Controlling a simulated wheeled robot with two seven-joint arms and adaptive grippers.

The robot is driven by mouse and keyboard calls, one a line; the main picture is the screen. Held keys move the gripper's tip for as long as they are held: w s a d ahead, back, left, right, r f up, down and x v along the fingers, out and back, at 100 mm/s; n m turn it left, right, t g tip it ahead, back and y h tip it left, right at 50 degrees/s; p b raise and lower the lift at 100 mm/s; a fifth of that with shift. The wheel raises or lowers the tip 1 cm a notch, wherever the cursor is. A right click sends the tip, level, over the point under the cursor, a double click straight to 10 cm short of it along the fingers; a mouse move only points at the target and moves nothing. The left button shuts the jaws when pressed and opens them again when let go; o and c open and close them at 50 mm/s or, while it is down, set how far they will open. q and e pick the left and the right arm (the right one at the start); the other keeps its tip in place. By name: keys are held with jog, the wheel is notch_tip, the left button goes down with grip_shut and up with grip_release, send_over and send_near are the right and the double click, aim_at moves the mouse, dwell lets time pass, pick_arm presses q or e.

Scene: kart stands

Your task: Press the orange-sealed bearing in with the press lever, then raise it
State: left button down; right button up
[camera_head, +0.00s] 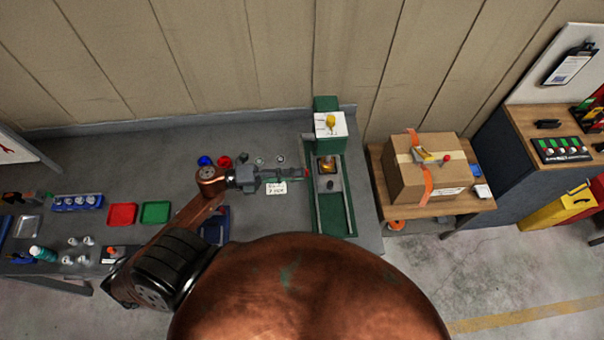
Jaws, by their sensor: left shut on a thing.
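The green press (325,105) stands at the right end of the grey bench, with a white top plate and a yellow piece on it. An orange-yellow patch (327,167) shows inside the press below its head; I cannot tell whether it is the orange-sealed bearing or how deep it sits. My left gripper (302,173) reaches the press's left side from the left. It is shut on a small red-tipped part (307,172), which looks like the press lever; the fingers hide most of it. My right gripper is not in view.
Red (122,215) and green (155,212) trays, a blue rack (77,202) and small parts lie on the bench's left. Blue and red cups stand behind my left arm. A cardboard box (422,167) sits on a wooden stand to the right. A copper link of mine covers the front centre.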

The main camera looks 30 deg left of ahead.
pick_arm(q)
jog(key=shift+w+a+r, duration=0.2)
jog(key=shift+w+r, duration=0.1)
jog(key=shift+r, duration=0.25)
jog(key=c, duration=1.8)
grip_release()
jog(key=shift+f, duration=0.1)
jog(key=shift+s+a+f, duration=0.15)
jog(key=shift+s+a, duration=0.2)
jog(key=v, duration=1.1)
jog(key=shift+s, duration=0.1)
